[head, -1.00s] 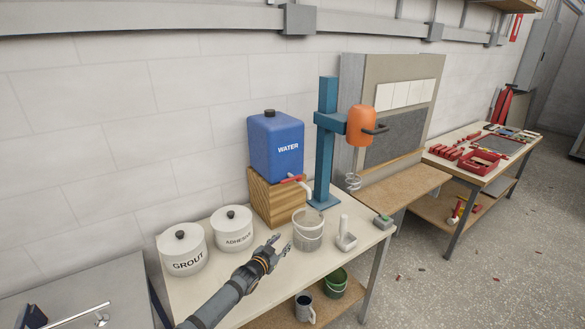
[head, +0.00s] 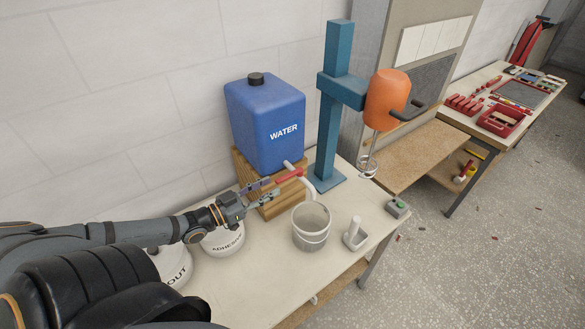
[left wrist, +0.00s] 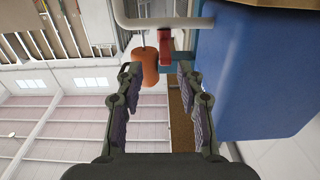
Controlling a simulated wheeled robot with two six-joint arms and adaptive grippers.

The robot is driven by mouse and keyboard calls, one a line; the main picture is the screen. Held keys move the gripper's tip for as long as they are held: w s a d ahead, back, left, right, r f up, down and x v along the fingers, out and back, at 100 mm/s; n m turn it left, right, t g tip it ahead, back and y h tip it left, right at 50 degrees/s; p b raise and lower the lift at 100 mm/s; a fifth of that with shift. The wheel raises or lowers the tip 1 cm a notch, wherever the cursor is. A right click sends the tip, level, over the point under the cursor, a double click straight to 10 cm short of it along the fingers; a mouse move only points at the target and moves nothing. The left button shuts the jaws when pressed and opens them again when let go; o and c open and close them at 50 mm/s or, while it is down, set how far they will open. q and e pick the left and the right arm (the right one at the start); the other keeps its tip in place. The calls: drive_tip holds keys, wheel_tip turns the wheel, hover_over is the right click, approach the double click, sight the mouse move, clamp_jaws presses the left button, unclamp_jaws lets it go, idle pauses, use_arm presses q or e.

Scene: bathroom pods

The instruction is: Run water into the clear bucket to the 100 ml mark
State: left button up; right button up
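The blue water tank (head: 262,125) stands on a wooden block (head: 243,172) on the bench. Its red tap handle (head: 288,175) and pale spout (head: 307,186) point out toward the clear bucket. The clear bucket (head: 312,240) stands upright on the bench below the spout; no water is visible falling, and its mark and level are too small to read. My left gripper (head: 266,190) is open and empty, just left of the handle. In the left wrist view the handle (left wrist: 165,48) shows just beyond the open fingers (left wrist: 158,75). My right gripper is out of view.
Adhesive (head: 225,240) and grout (head: 172,268) tubs stand under and beside my left arm. An orange mixer (head: 385,100) hangs on a blue stand (head: 330,150) behind the bucket. A white-handled tool (head: 353,233) and a small grey-green box (head: 398,208) stand right of the bucket.

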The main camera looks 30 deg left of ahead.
sight(297, 172)
use_arm(q)
drive_tip(key=b+x, duration=0.3)
drive_tip(key=f+b+x, duration=0.1)
drive_tip(key=b+x, duration=0.1)
drive_tip(key=shift+w+a, duration=0.15)
drive_tip(key=shift+w, duration=0.15)
drive_tip(key=b+x, duration=0.3)
drive_tip(key=x, duration=0.1)
drive_tip(key=shift+w+a, duration=0.15)
drive_tip(key=shift+a, duration=0.1)
drive_tip(key=shift+d+r, duration=0.15)
drive_tip(key=shift+d, duration=0.05)
drive_tip(key=shift+d+r, duration=0.1)
drive_tip(key=shift+r, duration=0.05)
drive_tip(key=shift+w, duration=0.1)
drive_tip(key=c, duration=0.7)
clamp_jaws()
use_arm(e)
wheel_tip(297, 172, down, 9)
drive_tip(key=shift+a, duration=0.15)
